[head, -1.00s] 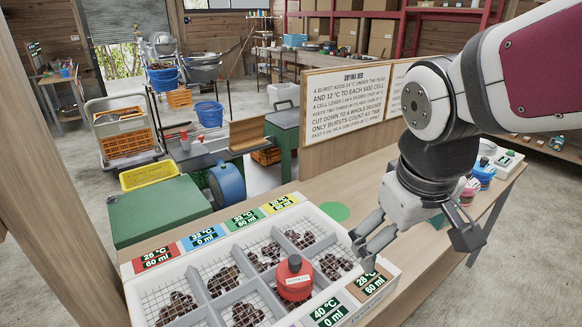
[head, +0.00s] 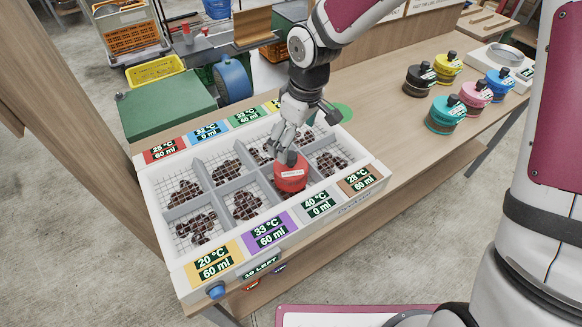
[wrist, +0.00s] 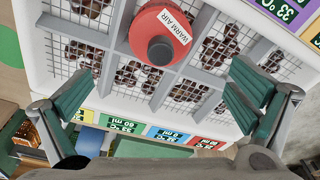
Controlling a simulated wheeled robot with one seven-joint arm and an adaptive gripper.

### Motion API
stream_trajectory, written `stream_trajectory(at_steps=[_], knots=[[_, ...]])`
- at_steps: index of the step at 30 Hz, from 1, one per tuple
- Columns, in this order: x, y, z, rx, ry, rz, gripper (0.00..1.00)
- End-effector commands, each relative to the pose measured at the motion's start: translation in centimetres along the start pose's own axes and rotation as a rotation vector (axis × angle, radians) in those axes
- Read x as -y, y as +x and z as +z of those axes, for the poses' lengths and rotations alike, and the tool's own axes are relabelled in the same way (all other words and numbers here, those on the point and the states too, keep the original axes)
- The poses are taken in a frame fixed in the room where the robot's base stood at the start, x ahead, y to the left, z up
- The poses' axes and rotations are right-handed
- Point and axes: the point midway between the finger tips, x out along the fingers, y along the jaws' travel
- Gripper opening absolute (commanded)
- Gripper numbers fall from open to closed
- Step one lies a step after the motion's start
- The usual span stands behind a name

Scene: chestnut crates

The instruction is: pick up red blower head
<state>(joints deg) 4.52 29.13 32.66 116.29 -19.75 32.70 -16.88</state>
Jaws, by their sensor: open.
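The red blower head (head: 291,174) stands on the grid of the drying bed, over the front row of cells towards the right. In the wrist view the red blower head (wrist: 160,34) shows its dark knob and a "WARM AIR" label, ahead of and between the spread fingers. My gripper (head: 288,150) is above and just behind it in the head view; its fingers partly cover the knob area there. In the wrist view my gripper (wrist: 160,98) is open, with nothing between the fingers. Whether a finger touches the head cannot be told.
The white drying bed (head: 160,222) has cells of chestnuts and coloured temperature cards along its edges. Black, yellow, teal, pink and blue heads (head: 444,114) stand on the wooden bench to the right. A green disc (head: 341,112) lies behind the bed. Bench between is clear.

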Motion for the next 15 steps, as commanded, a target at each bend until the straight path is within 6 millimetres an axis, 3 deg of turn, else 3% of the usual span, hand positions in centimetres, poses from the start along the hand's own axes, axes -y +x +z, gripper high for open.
stream_trajectory(at_steps=[6,15], knots=[[0.1,4.2,0.0,0.002,-0.002,-0.002,1.0],[0.1,6.6,0.1,0.002,0.001,-0.001,1.0]])
